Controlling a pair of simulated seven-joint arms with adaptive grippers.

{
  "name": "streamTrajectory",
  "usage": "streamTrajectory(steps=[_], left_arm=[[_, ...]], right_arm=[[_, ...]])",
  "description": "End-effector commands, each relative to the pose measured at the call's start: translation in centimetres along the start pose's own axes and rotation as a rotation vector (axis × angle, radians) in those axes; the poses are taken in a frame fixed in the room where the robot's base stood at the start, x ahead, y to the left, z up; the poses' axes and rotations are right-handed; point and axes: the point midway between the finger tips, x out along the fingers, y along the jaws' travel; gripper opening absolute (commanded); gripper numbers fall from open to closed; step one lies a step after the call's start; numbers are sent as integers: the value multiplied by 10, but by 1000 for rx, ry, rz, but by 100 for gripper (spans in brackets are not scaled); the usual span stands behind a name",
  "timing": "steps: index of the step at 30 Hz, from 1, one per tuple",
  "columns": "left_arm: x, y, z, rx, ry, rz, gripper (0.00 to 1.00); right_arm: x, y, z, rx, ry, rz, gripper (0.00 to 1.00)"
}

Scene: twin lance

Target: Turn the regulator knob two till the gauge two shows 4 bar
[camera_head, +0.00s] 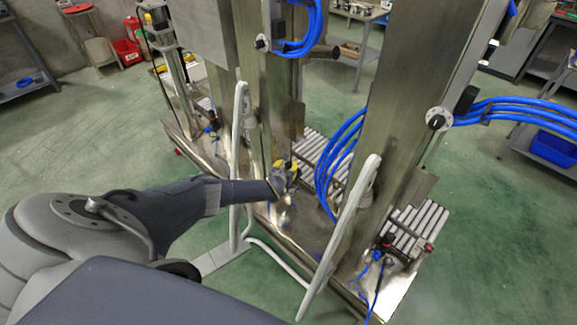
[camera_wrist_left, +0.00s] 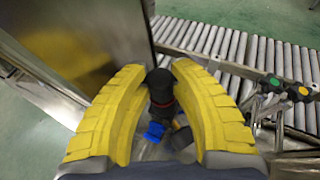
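A black regulator knob (camera_wrist_left: 160,84) with a red ring and a blue fitting below stands between the yellow fingers of my left gripper (camera_wrist_left: 160,68) in the left wrist view. The fingers lie close on both sides of it; whether they touch it I cannot tell. In the head view my left gripper (camera_head: 284,178) is low at the middle station and hides the knob. A small round gauge (camera_head: 261,43) sits on the middle column, probably gauge two; its reading is too small to make out. My right gripper is not in view.
Another gauge (camera_head: 437,120) sits on the right column, with a black-red knob (camera_head: 387,240) below it. Blue hoses (camera_head: 335,165) hang beside the middle station. White bent rails (camera_head: 340,240) stand in front. Roller conveyors (camera_head: 415,225) run behind the columns.

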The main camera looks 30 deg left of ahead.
Motion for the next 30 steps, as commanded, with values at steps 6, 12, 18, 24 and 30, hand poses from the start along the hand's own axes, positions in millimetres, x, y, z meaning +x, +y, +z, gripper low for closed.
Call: streamTrajectory(steps=[6,12,18,24,30], left_arm=[[0,0,0,0,0,0,0],[0,-1,1,-6,-2,9,0],[1,-4,2,-57,-5,122,0],[2,-5,3,-119,-4,276,0],[2,-4,4,-153,-3,365,0]], right_arm=[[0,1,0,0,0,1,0],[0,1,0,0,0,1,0],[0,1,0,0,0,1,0],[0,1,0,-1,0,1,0],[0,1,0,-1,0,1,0]])
